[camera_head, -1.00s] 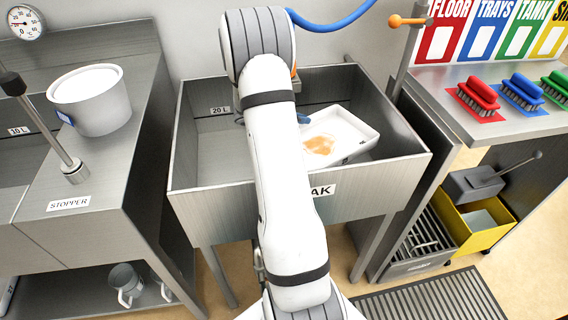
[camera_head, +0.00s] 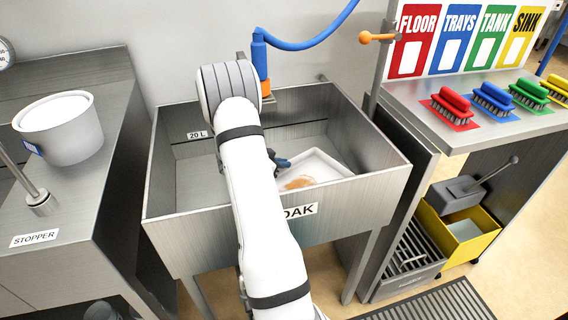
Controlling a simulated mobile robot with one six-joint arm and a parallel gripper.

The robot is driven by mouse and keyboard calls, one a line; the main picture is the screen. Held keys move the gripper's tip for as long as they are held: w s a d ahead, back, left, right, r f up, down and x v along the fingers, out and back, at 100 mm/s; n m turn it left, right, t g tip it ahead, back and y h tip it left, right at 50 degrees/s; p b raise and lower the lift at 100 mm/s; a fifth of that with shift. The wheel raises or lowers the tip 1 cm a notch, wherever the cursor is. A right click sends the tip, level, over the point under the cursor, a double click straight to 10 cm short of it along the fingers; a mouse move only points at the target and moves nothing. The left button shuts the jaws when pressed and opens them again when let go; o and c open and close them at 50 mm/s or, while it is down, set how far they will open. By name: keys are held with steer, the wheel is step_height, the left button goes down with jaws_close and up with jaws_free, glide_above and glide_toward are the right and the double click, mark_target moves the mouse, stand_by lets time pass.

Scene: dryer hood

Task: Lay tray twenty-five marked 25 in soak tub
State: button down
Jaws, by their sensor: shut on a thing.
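The soak tub (camera_head: 350,192) is a deep steel basin in the middle of the view, with a front label partly covered by my arm; "OAK" shows. A white tray (camera_head: 325,160) with an orange stain (camera_head: 298,183) is tilted inside the tub's right half, its near part hidden behind the front wall. I cannot tell whether it touches the tub floor. No number on the tray can be read. My gripper (camera_head: 282,163) shows as a small dark blue part at the tray's left edge, shut on it. The rest of it is hidden by my arm.
A white pot (camera_head: 60,130) stands on the left counter near the "STOPPER" label. Several coloured brushes (camera_head: 495,98) lie on the right bench under colour signs. A yellow bucket (camera_head: 465,235) stands below. A blue hose hangs behind the tub.

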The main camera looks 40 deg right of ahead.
steer(key=shift+f, duration=0.1)
steer(key=c, duration=1.6)
jaws_free()
steer(key=p+v, duration=0.2)
steer(key=v, duration=1)
steer(key=shift+a, duration=0.1)
